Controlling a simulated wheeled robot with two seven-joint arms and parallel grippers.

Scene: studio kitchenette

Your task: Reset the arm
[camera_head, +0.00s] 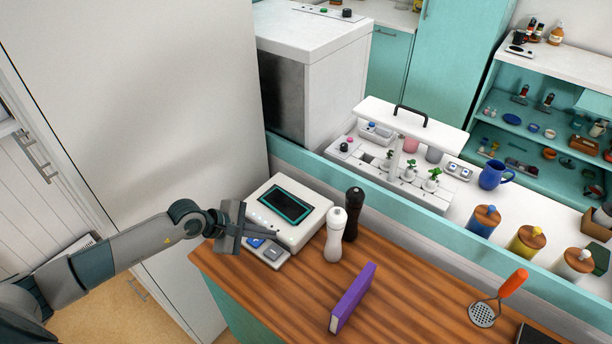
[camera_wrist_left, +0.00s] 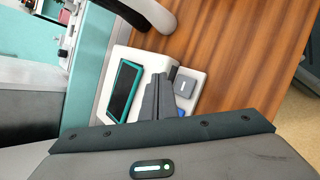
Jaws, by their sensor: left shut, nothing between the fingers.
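My left arm comes in from the left in the head view, and its gripper (camera_head: 262,233) is shut and empty. The gripper is over the front left part of a white device (camera_head: 314,222) with a dark, teal-framed screen (camera_head: 287,204). In the left wrist view the shut fingers (camera_wrist_left: 160,88) lie between the screen (camera_wrist_left: 124,92) and a grey key (camera_wrist_left: 185,86); a blue key (camera_wrist_left: 181,112) is partly hidden. I cannot tell whether the fingertips touch the device. My right gripper is not in view.
A white shaker (camera_head: 335,236) and a dark shaker (camera_head: 352,212) stand right of the device. A purple book (camera_head: 353,298) stands on the wooden counter (camera_head: 415,300). A masher with an orange handle (camera_head: 513,283) lies farther right. A tall pale cabinet (camera_head: 140,80) rises behind my left arm.

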